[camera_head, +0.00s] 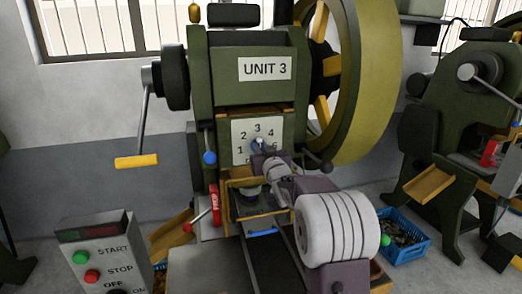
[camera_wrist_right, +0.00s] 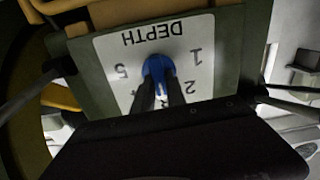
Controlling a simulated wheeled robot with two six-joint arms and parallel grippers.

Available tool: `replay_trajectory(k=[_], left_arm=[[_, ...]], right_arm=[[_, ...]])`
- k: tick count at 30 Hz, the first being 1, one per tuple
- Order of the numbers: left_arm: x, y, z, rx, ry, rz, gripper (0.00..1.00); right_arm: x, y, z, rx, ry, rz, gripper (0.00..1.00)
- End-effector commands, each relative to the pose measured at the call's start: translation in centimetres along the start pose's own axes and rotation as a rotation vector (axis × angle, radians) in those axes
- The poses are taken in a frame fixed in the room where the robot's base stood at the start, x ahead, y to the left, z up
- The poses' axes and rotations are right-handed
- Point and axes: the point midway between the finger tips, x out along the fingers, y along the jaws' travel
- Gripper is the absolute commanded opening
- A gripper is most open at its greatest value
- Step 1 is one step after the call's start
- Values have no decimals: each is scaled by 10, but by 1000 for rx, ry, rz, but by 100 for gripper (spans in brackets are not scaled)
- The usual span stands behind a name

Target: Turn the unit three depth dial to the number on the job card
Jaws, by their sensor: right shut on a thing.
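The machine (camera_head: 216,80) labelled UNIT 3 stands at the centre of the head view. Its white depth plate (camera_head: 240,130) carries numbers around a blue dial (camera_head: 257,144). In the right wrist view the plate (camera_wrist_right: 110,55) appears upside down, with DEPTH, 1, 2 and 5 readable and other numbers covered. My right gripper (camera_head: 263,151) reaches up from the lower right. In the wrist view its two dark fingers (camera_wrist_right: 160,90) are shut on the blue dial (camera_wrist_right: 157,66). Which number the dial points to I cannot tell. My left gripper is out of view. No job card is visible.
A control box (camera_head: 108,250) with START and STOP buttons stands at the lower left. A crank with a yellow handle (camera_head: 136,161) hangs left of the plate. A large yellow-rimmed flywheel (camera_head: 372,80) is at the right. A blue crate (camera_head: 408,247) sits on the floor.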

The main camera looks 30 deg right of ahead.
Motion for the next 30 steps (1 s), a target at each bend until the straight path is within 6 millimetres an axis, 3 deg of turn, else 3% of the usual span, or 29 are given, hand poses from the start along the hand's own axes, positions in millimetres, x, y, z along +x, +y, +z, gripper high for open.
replay_trajectory(k=[30], left_arm=[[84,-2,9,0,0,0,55]], right_arm=[[0,-6,7,-895,3,1,0]])
